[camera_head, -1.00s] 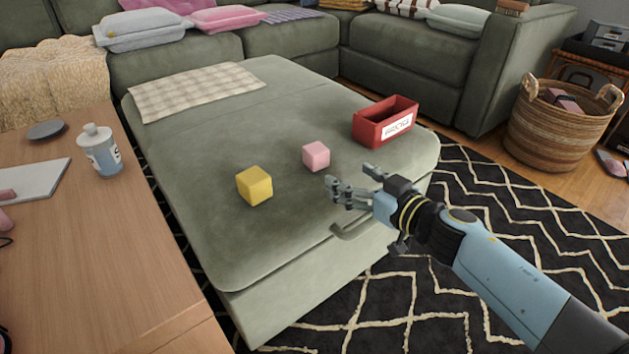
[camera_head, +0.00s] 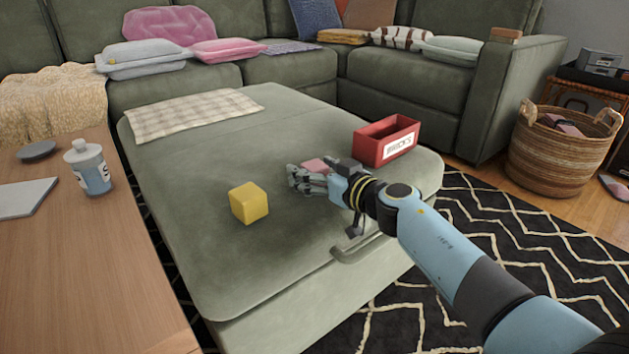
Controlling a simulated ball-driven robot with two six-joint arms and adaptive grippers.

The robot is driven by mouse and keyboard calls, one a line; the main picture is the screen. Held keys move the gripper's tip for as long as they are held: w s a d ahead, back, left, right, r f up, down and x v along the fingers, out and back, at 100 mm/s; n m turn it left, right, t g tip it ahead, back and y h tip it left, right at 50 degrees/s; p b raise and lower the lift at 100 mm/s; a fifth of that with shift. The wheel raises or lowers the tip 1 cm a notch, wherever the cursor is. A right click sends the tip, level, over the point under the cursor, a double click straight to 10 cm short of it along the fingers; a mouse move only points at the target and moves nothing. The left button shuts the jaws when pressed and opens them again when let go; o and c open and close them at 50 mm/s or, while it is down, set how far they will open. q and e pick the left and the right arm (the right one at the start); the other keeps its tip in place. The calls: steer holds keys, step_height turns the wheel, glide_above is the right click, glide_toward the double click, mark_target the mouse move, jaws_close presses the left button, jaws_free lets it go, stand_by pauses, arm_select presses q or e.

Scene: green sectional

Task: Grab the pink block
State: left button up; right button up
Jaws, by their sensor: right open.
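The pink block (camera_head: 315,165) sits on the green ottoman (camera_head: 200,240), mostly hidden behind my right gripper. Only part of its top shows. My right gripper (camera_head: 298,178) is open, its fingers pointing left, just in front of the block in the picture. I cannot tell whether the fingers touch it. A yellow block (camera_head: 249,203) sits on the ottoman to the left of my gripper. My left gripper is not in view.
A red box (camera_head: 386,141) labelled BRICKS stands on the ottoman behind and right of my gripper. A folded checked cloth (camera_head: 192,113) lies at the far left. A wooden table (camera_head: 85,255) with a bottle (camera_head: 90,167) borders the left. A wicker basket (camera_head: 558,155) stands right.

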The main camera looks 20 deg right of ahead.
steer(key=shift+r, duration=0.1)
steer(key=c, duration=1.3)
